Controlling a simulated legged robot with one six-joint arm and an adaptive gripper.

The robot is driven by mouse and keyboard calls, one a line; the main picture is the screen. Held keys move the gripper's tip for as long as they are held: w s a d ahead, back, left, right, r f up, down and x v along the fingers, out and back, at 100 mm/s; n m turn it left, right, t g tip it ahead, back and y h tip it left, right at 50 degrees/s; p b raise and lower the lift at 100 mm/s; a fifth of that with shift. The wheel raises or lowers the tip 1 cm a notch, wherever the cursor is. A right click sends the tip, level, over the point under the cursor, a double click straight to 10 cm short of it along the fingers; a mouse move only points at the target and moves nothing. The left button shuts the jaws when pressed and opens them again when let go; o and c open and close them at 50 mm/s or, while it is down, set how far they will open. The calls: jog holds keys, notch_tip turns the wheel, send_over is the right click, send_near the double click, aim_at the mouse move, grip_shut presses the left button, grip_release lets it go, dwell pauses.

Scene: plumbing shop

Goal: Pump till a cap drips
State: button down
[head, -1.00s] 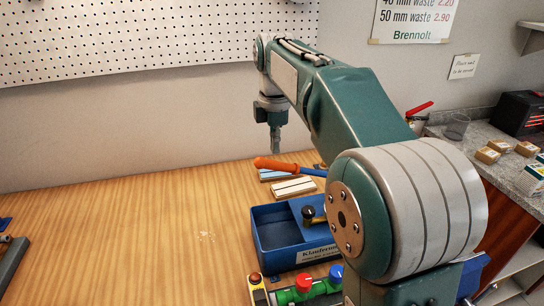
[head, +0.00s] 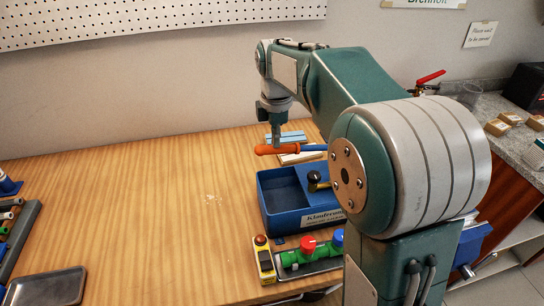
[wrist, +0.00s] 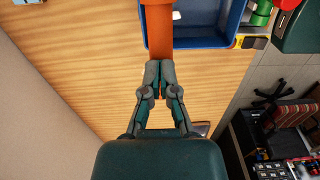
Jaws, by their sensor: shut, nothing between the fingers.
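A blue pump tank (head: 283,218) stands on the wooden bench, with a brass-coloured fitting under a black knob (head: 316,180) at its right end. Its long lever has an orange grip (head: 278,149), roughly level, and a blue shaft; my arm hides the far part. My gripper (head: 276,143) points down with its fingertips at the orange grip. In the wrist view the fingers (wrist: 156,90) are shut and empty, at the end of the orange grip (wrist: 159,35); I cannot tell whether they touch it. In front of the tank lies a green pipe piece with a red cap (head: 308,245) and a blue cap (head: 338,238).
A yellow device (head: 264,259) stands left of the green piece. Light blue and cream blocks (head: 288,138) lie behind the lever. A dark tray (head: 48,287) and a pipe rack (head: 20,232) are at the left. The bench middle is clear.

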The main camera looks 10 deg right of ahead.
jog(key=f, duration=0.4)
jog(key=shift+a+f, duration=0.4)
notch_tip(320, 180, up, 13)
jog(key=d, duration=0.2)
notch_tip(320, 180, up, 5)
jog(key=shift+f, duration=0.1)
dwell(0.3)
